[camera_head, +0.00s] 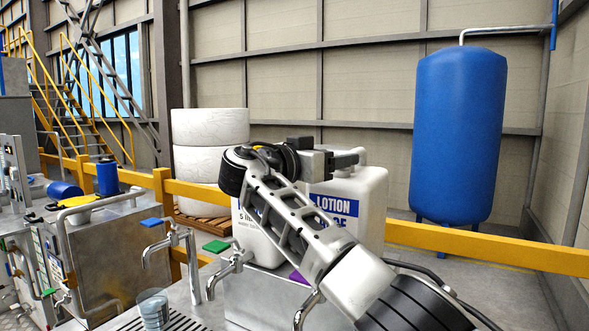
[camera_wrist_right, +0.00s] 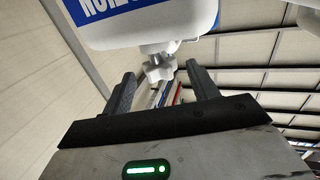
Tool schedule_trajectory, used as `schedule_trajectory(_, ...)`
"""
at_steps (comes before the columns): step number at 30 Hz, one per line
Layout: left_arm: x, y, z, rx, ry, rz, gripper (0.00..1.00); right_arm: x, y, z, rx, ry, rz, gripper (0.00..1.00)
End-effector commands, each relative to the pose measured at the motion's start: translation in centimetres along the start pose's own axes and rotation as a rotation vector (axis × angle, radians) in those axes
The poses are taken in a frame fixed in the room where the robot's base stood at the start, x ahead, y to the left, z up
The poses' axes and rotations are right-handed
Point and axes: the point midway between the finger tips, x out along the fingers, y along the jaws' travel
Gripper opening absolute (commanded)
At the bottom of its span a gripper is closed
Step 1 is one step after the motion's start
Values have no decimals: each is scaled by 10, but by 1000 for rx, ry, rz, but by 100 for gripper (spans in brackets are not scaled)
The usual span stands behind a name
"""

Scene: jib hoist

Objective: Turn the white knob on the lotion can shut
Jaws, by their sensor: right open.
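The lotion can (camera_head: 365,200) is a white canister with a blue LOTION label, standing behind my right arm in the head view. Its lower part is hidden by the arm. My right gripper (camera_head: 345,160) is in front of the can's upper part, with its jaws open. In the right wrist view the can (camera_wrist_right: 165,32) fills the top, with its label upside down. The white knob (camera_wrist_right: 158,70) on its tap shows between the two open fingers of the right gripper (camera_wrist_right: 162,84), with no visible contact. The knob is hidden in the head view. My left gripper is out of view.
Taps with a blue lever (camera_head: 151,222), a green lever (camera_head: 217,246) and a purple lever stand in front. A glass (camera_head: 153,308) is on the drip grate. A yellow rail (camera_head: 480,255) runs behind, with a blue tank (camera_head: 458,135) beyond it.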

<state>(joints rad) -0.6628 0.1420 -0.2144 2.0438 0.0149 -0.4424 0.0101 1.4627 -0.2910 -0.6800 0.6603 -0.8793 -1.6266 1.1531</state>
Motion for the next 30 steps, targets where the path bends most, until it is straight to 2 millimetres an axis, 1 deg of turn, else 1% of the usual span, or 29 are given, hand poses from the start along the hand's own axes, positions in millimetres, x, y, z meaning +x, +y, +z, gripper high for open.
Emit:
schedule_trajectory(1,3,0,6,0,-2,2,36,-15,-1,4,2,0,-5,59)
schedule_trajectory(3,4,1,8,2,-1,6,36,-32,-1,4,2,-1,-6,59)
schedule_trajectory(8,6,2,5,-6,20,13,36,-73,-1,3,1,0,-6,59)
schedule_trajectory(9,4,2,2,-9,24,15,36,-81,0,-1,2,3,-2,59)
schedule_trajectory(10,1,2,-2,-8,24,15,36,-85,0,-4,3,6,-1,59)
schedule_trajectory(15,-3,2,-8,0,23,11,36,-109,0,-5,2,5,0,59)
schedule_trajectory(21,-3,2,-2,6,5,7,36,-123,0,-2,0,1,1,59)
schedule_trajectory(30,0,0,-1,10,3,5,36,-126,0,0,0,0,2,59)
